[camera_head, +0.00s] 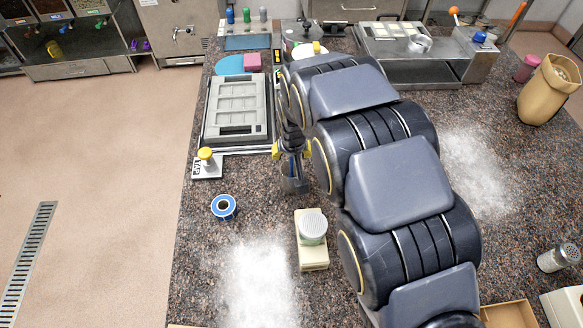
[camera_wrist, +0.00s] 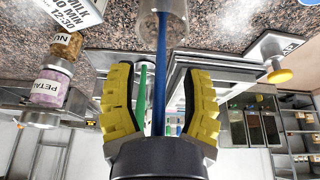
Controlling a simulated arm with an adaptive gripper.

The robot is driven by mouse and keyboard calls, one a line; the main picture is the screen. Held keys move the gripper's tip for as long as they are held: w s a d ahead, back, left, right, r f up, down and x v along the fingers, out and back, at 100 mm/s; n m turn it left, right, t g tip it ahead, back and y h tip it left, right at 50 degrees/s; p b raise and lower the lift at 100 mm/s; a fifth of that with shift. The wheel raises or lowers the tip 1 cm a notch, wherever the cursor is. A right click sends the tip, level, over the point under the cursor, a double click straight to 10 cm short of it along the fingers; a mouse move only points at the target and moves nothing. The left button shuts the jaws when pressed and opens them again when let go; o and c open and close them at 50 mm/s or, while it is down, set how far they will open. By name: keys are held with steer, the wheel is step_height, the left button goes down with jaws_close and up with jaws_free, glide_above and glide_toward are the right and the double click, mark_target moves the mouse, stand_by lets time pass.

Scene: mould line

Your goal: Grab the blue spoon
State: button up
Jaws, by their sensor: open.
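The blue spoon (camera_wrist: 187,95) shows in the wrist view as a long thin blue handle running out of a clear or metal cup (camera_wrist: 160,22). A green handle (camera_wrist: 142,95) stands beside it. My gripper (camera_wrist: 155,68) is open, with one yellow finger on each side of both handles. The spoon's lower end is hard to make out.
A grey mould tray (camera_head: 208,135) and a yellow-knobbed stamp (camera_head: 206,164) are left of the cup. A blue spool (camera_head: 223,207) and a shaker on a cream scale (camera_head: 313,252) are in front. White powder (camera_head: 255,285) covers the front counter.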

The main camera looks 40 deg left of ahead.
jaws_close()
steer(key=shift+r, duration=0.1)
